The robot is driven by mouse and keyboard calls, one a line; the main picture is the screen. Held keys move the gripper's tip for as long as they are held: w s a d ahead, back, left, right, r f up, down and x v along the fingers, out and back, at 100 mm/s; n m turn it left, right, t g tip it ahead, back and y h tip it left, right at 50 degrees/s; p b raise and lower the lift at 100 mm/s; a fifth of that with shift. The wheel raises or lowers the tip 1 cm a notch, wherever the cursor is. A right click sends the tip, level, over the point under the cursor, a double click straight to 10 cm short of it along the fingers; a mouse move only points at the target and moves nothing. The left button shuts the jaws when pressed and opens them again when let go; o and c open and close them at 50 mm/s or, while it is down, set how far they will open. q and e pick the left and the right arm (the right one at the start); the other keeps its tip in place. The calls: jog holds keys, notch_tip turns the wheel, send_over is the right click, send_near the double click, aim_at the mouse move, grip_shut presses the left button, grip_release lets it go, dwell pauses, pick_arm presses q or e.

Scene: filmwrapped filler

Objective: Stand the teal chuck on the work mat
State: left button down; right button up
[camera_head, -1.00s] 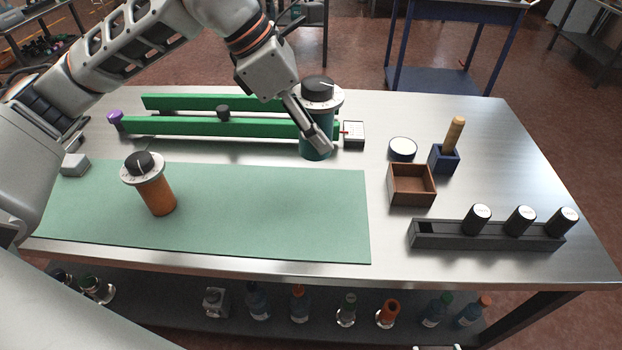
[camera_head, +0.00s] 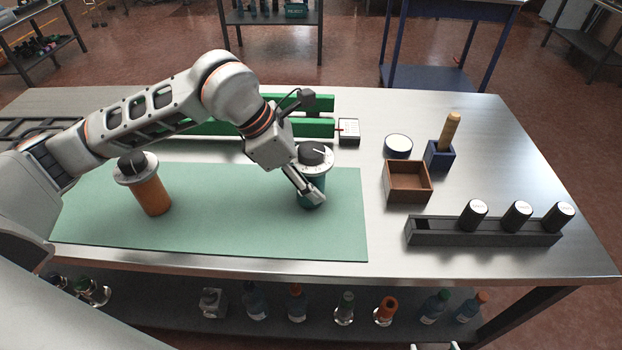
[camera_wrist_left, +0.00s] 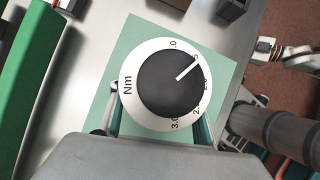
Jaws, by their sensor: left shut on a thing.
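The teal chuck (camera_head: 313,183) has a teal body, a white dial collar and a black knob on top. In the head view it is upright over the right part of the green work mat (camera_head: 220,225). My left gripper (camera_head: 312,199) is shut on its body from the left. I cannot tell whether its base touches the mat. In the left wrist view the chuck's dial (camera_wrist_left: 170,84) fills the middle, with the mat around it, and hides most of the fingers.
An orange chuck (camera_head: 152,195) stands on the mat's left part. Green rails (camera_head: 210,128) lie behind the mat. To the right are a brown box (camera_head: 408,196), a round white-topped puck (camera_head: 398,146), a blue holder (camera_head: 440,158) and a black rack (camera_head: 485,234). The mat's middle is clear.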

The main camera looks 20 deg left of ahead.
pick_arm(q)
jog(key=c, duration=1.1)
grip_release()
jog(key=shift+o, duration=0.2)
jog(key=v, duration=1.2)
jog(key=shift+d, duration=0.1)
